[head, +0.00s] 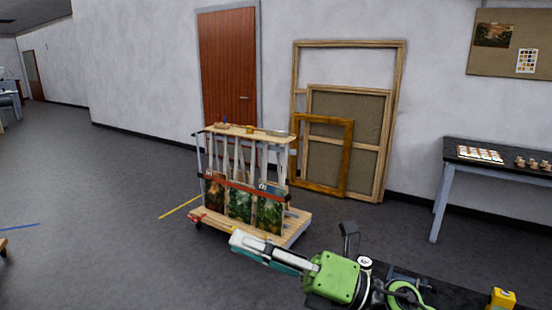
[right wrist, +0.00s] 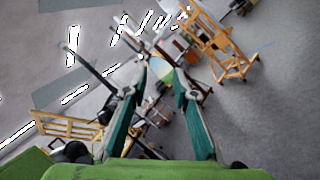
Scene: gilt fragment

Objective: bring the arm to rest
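My right gripper (head: 236,243) reaches in from the lower right of the head view, pointing left, with a green body and white and teal fingers. It appears in front of the lower edge of a wooden cart; I cannot tell how far apart they are. In the right wrist view, the two teal fingers (right wrist: 161,68) stand apart with a gap between their tips. Nothing is visibly held; the things seen through the gap look to be in the background. My left gripper is in neither view.
The wooden cart (head: 298,226) carries several painted panels (head: 239,202). A dark-topped table (head: 500,152) with small items stands at the right. The grey floor (head: 90,200) on the left is mostly clear.

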